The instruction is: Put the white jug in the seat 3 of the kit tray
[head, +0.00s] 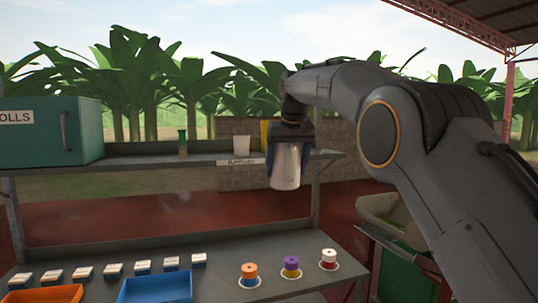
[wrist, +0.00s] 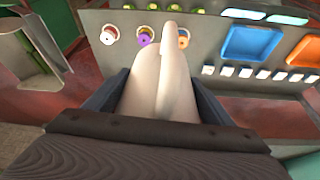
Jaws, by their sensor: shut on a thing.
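The white jug (head: 286,166) is in my gripper (head: 287,178), held in the air in front of the shelf, apart from the surfaces below. In the wrist view the jug (wrist: 158,85) fills the space between the two dark fingers of my gripper (wrist: 156,92), its pale handle towards the camera. The jug looks about upright in the head view. A blue tray (head: 155,291) and an orange tray (head: 45,294) lie on the lower table; I cannot tell which thing is the kit tray, and no seat number is readable.
Orange (head: 249,270), purple (head: 291,265) and white (head: 328,257) spools stand on white rings on the table. Several small labelled blocks (head: 115,270) form a row behind the trays.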

